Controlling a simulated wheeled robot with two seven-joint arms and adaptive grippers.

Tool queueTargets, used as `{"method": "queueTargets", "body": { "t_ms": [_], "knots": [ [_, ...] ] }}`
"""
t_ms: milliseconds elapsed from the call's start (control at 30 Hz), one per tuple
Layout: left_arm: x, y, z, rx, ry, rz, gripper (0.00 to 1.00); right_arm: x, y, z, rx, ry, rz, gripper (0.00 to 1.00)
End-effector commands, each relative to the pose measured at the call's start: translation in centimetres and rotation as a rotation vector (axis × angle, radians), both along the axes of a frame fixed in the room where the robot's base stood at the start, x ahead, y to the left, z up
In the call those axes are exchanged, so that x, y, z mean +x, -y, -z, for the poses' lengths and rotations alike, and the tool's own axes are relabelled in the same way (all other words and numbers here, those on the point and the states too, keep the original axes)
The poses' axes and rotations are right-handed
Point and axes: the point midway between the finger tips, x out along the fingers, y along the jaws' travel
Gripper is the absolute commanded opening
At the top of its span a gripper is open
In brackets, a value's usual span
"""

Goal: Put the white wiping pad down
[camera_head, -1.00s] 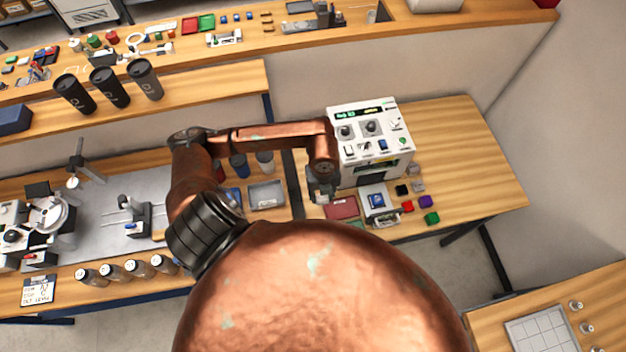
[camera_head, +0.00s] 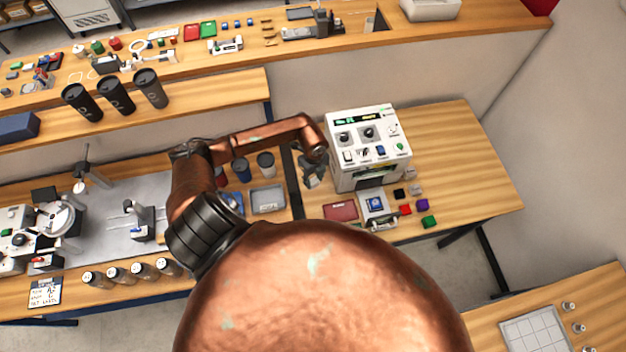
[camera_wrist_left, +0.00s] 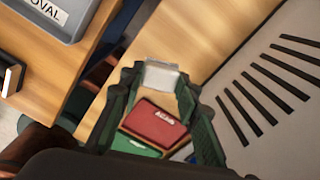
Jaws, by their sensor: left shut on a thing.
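My left gripper (camera_head: 313,174) is above the front left part of the right bench, beside the left side of the white machine. In the left wrist view its two dark green fingers (camera_wrist_left: 162,82) are closed on the sides of a small white pad (camera_wrist_left: 162,76). The pad is held at the fingertips, and the bench wood shows beyond it. In the head view the pad is too small to make out clearly. A dark red flat pad (camera_head: 341,211) lies on the bench below; it also shows between the fingers in the wrist view (camera_wrist_left: 155,123).
The white machine (camera_head: 368,150) with knobs stands right of the gripper. A small tray with a blue piece (camera_head: 377,205) and several coloured blocks (camera_head: 422,205) lie before it. A grey tray (camera_head: 267,199) is to the left. The bench right of the machine is clear.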

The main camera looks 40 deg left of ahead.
Motion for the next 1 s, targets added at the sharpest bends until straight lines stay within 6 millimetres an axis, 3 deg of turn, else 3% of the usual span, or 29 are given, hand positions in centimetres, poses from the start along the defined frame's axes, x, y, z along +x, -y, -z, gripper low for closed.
{"method": "queueTargets", "body": {
  "t_ms": [300,500,900,933,1000],
  "knots": [
    [1.4,-1.4,2.5,-0.001,-0.001,-0.001,0.08,0.0,0.0,-0.4,0.000,0.000,0.000,0.40],
    [1.4,-1.3,4.9,-0.002,-0.001,0.000,0.08,0.1,0.0,-1.4,0.000,0.001,0.000,0.40],
    [1.3,-1.3,5.7,0.000,0.000,0.001,0.08,0.1,-0.1,-1.1,0.001,0.001,0.000,0.40],
    [1.3,-1.3,5.7,0.000,0.000,0.001,0.31,0.1,-0.1,-1.1,0.001,0.001,0.000,0.40],
    [1.3,-1.3,5.6,0.000,0.000,0.001,0.36,0.1,-0.1,-1.1,0.001,0.001,0.000,0.40]
  ]
}}
